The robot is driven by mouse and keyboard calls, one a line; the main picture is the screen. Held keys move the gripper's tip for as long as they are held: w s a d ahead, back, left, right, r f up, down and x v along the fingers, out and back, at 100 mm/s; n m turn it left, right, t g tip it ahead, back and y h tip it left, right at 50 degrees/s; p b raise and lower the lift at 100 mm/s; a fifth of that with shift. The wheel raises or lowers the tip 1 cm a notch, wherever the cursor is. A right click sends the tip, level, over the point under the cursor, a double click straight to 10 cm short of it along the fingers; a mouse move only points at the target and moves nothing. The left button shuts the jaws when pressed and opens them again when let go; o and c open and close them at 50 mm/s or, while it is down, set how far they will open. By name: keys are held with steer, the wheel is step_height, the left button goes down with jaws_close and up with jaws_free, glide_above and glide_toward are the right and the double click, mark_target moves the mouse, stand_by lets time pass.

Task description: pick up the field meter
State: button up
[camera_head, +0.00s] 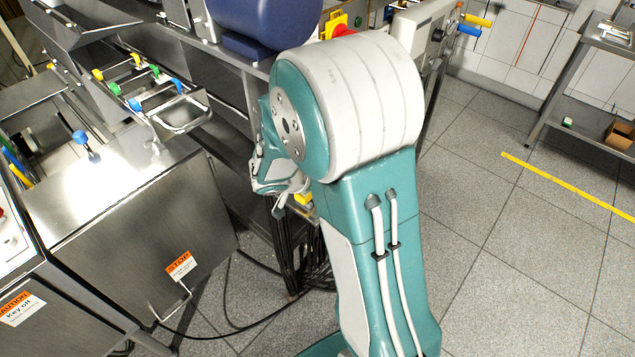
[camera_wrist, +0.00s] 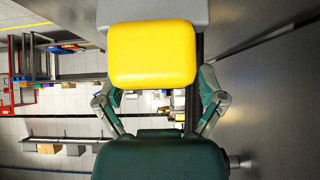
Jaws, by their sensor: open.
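In the wrist view my gripper (camera_wrist: 160,95) is open, with a finger on each side and the dark green palm below. A yellow rounded block (camera_wrist: 152,54) on a grey body fills the upper middle of that view, between and above the fingers. It may be the field meter, but I cannot tell for certain. No finger clearly touches it. In the head view my gripper (camera_head: 275,185) hangs left of my large arm joint, mostly hidden. A small yellow patch (camera_head: 303,198) shows beside it. I cannot make out a field meter clearly in the head view.
A steel cabinet (camera_head: 130,235) with a STOP label stands at left. Dark shelving stands behind my arm. Black cables (camera_head: 225,325) lie on the floor. A metal table (camera_head: 590,95) is at right. The tiled floor at right is clear, with a yellow line (camera_head: 570,187).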

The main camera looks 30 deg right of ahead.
steer(key=shift+a, duration=0.2)
steer(key=shift+c, duration=0.3)
steer(key=c, duration=1.1)
steer(key=shift+d, duration=0.15)
jaws_close()
steer(key=shift+r, duration=0.1)
steer(key=shift+r, duration=0.25)
step_height(320, 180, up, 2)
steer(key=shift+r, duration=0.15)
steer(key=s+a+r, duration=0.2)
steer(key=s+r, duration=0.3)
steer(key=s, duration=0.1)
steer(key=s+a+r, duration=0.2)
steer(key=s+r, duration=0.3)
steer(key=s, duration=0.2)
steer(key=shift+s+a, duration=0.25)
